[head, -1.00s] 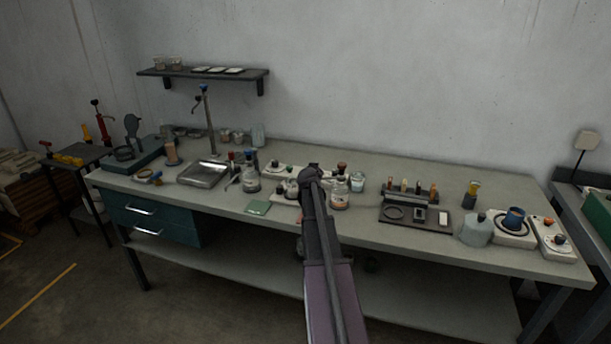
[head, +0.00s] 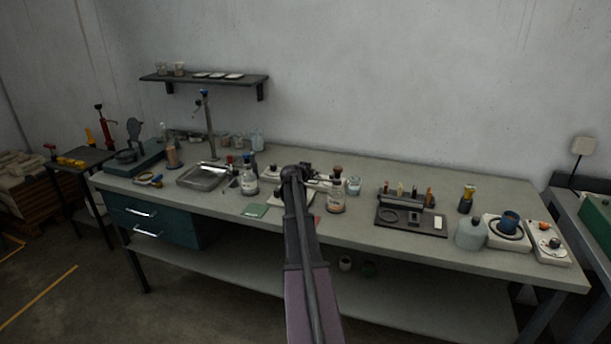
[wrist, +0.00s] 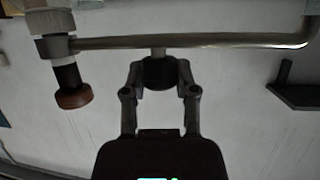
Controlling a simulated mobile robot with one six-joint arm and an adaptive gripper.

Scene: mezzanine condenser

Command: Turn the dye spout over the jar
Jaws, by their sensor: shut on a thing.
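My gripper (head: 300,168) is over the middle of the bench and hides what lies behind it. In the wrist view my gripper (wrist: 160,72) is shut on a dark round knob (wrist: 158,74). A short stem joins the knob to the dye spout (wrist: 230,41), a thin metal tube. The tube runs from a pale collar with a brown cap (wrist: 74,96) at left to a bend at right. In the head view the brown cap (head: 337,169) is just right of my gripper. A small glass jar (head: 354,186) stands right of it; whether this is the task's jar, I cannot tell.
Labelled bottles (head: 250,184) stand close on both sides of my arm. A metal tray (head: 203,175) is at left, a dark rack tray (head: 411,216) at right. A wall shelf (head: 205,78) hangs above.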

